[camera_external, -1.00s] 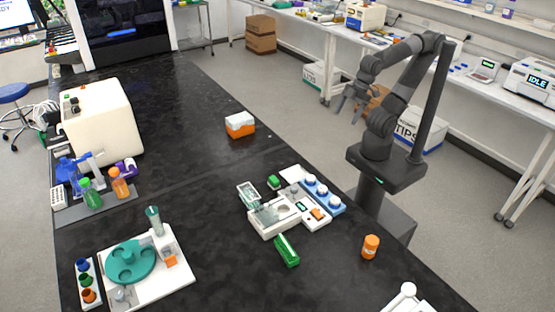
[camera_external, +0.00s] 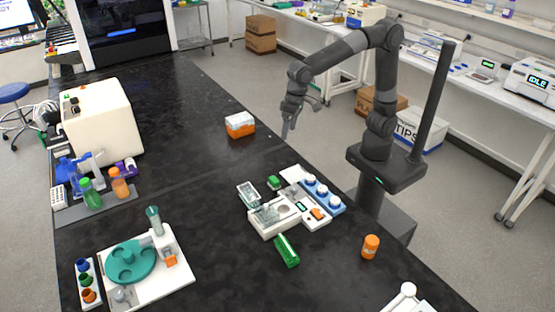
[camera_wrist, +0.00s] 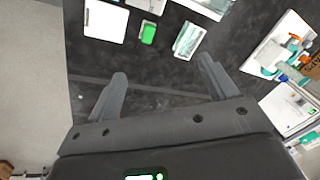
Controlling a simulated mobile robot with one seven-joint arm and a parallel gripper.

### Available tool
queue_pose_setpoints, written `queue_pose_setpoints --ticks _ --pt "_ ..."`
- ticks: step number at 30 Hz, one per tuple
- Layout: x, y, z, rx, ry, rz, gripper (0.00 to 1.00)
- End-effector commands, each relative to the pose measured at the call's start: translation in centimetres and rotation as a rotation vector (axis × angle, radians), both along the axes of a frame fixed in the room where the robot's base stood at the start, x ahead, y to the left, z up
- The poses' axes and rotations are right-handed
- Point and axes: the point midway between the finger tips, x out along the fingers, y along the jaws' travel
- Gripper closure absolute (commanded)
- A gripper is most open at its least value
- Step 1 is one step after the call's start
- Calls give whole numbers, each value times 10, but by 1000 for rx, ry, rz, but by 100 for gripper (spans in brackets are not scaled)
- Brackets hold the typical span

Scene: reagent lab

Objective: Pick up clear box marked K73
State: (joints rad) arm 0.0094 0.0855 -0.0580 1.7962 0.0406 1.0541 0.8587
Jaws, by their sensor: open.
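A small clear box (camera_external: 249,194) stands on the dark bench beside a white bench device; it also shows in the wrist view as a clear, pale-edged box (camera_wrist: 189,41). It looks like the clear box of the task, but I cannot read a K73 mark on it. My gripper (camera_external: 302,120) is open and empty, held in the air near the bench's right edge, behind and to the right of the clear box. In the wrist view my open fingers (camera_wrist: 162,70) have only the bench top between them, with the clear box beyond the fingertips.
A small green box (camera_external: 274,183) and a white pad (camera_external: 292,173) lie close to the clear box. The white device (camera_external: 275,222) and a green rack (camera_external: 286,250) stand nearby. An orange-and-white box (camera_external: 240,125) stands farther back. Bare bench lies between it and the clear box.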

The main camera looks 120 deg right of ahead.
Motion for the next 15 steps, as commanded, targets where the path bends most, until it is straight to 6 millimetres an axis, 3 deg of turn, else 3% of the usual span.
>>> queue_pose_setpoints --ticks 6,15 --pt "67 -9 -41 35 75 -217 22" --pt "140 -21 -115 53 165 -510 22"
